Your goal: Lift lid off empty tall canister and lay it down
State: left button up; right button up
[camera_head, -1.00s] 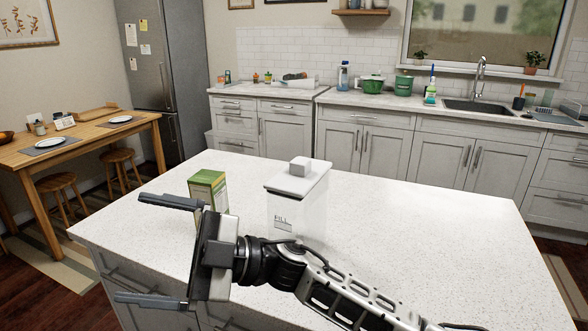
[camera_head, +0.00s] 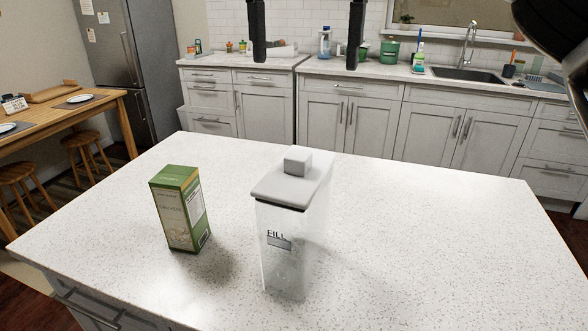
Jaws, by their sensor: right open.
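The tall clear canister (camera_head: 284,262) with a "FILL" label stands upright on the island counter, and no contents show through its wall. Its pale grey lid (camera_head: 275,186) with a square knob (camera_head: 298,160) sits on top. My right gripper (camera_head: 304,66) shows at the top edge of the view, its two dark fingers pointing down and wide apart. It is open and empty, and in the picture it is above the lid, apart from it. My left gripper is not in view.
A green box (camera_head: 180,210) stands on the counter just left of the canister. The white speckled island (camera_head: 430,240) is clear to the right and behind. The back counter with a sink (camera_head: 468,75) and a wooden table (camera_head: 60,118) are farther off.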

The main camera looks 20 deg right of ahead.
jog(key=b, duration=0.3)
send_over(298, 154)
jog(key=f, duration=0.9)
jog(key=shift+d+f, duration=0.3)
jog(key=shift+f, duration=0.1)
jog(key=shift+a+f+p, duration=0.15)
jog(key=shift+f+p, duration=0.05)
jog(key=shift+f, duration=1.25)
jog(key=shift+a+f+p, duration=0.1)
jog(key=shift+f+p, duration=0.1)
jog(key=shift+f, duration=1.25)
jog(key=c, duration=1.1)
